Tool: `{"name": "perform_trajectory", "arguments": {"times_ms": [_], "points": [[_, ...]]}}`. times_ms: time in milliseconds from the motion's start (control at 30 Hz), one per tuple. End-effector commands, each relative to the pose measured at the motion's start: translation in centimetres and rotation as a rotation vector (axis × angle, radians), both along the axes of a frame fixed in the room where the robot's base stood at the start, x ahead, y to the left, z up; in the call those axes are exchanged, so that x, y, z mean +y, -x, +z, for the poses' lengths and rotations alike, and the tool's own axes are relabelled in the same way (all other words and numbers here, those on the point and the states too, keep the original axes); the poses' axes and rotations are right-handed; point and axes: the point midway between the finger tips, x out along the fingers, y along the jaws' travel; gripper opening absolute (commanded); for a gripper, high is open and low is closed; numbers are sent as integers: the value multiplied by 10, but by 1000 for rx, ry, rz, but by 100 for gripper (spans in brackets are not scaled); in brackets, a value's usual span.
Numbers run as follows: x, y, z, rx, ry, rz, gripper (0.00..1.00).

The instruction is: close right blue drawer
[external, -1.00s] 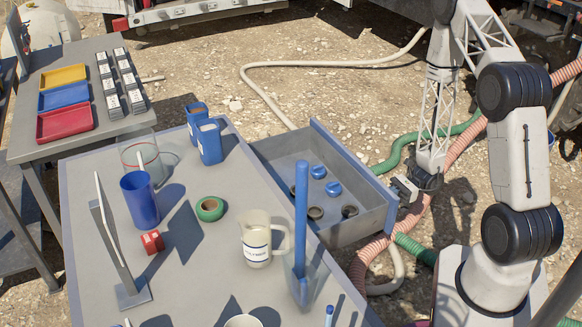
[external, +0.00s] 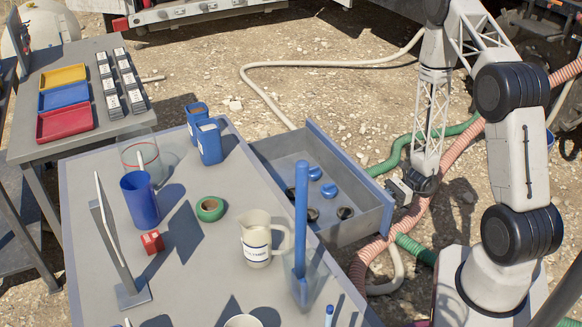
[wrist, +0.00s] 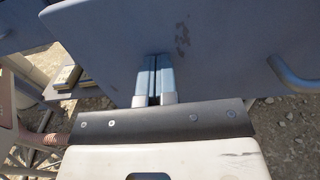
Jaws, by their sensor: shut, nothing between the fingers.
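The blue-fronted drawer (external: 349,161) on the right side of the grey table is pulled well out. Blue caps and dark round pieces lie inside it. My gripper (external: 392,187) is at the outer face of the drawer front, near its near end. In the wrist view my shut, empty gripper fingers (wrist: 153,62) point at the blue-grey drawer front (wrist: 215,40) and seem to touch it. A curved handle (wrist: 288,75) shows on the panel to the right of the fingers, apart from them.
On the table stand a white jug (external: 256,238), a tall blue bar in a clear holder (external: 301,280), a blue cup (external: 140,198), a green ring (external: 210,209) and blue containers (external: 208,142). Hoses (external: 413,248) run over the ground beside the drawer.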

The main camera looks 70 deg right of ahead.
Motion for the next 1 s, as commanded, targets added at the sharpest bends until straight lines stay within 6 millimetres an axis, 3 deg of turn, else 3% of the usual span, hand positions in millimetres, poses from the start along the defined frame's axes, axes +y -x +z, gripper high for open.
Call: {"name": "perform_trajectory", "arguments": {"times_ms": [1000], "points": [[111, -110, 0, -1, 0, 4, 0]]}}
